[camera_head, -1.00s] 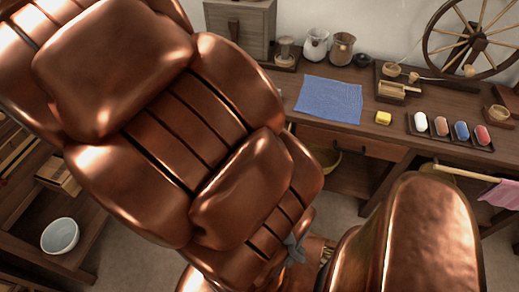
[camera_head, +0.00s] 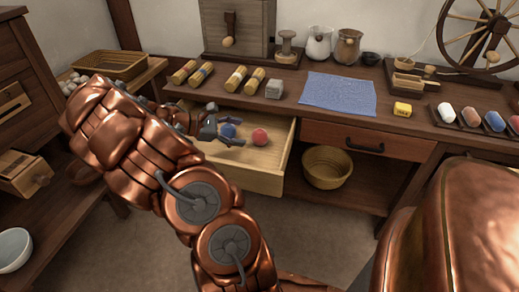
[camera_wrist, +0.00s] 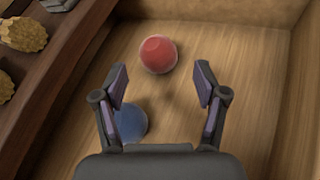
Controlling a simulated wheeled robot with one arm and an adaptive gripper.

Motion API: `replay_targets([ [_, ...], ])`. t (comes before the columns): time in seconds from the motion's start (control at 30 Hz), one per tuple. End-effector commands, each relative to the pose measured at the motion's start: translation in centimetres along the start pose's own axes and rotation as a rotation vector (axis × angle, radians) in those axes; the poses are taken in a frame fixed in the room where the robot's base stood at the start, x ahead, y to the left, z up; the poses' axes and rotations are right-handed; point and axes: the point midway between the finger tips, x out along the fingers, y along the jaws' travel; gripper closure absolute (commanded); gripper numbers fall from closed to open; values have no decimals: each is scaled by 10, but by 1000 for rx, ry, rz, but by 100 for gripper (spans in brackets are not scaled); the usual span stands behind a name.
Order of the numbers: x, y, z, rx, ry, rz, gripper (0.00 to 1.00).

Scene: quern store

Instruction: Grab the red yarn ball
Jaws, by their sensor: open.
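The red yarn ball (camera_head: 260,136) lies in an open wooden drawer (camera_head: 270,182) under the workbench. In the wrist view the red ball (camera_wrist: 158,54) is ahead of my gripper (camera_wrist: 161,80), roughly centred between the fingertips and beyond them, not touched. My gripper is open and empty; in the head view it (camera_head: 236,141) is over the drawer, left of the red ball. A blue ball (camera_head: 228,130) lies left of the red one; in the wrist view it (camera_wrist: 131,123) is partly hidden by the left finger.
The drawer's walls bound the space. A basket (camera_head: 327,166) sits on the lower shelf.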

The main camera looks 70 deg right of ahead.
Motion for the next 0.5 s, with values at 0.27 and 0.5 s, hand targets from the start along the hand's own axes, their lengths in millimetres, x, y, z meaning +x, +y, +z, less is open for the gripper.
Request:
replay_targets([
  [0.27,22,4,-12,-28,-18,9,28],
  [0.5,40,3,-12,-27,-16,8,28],
])
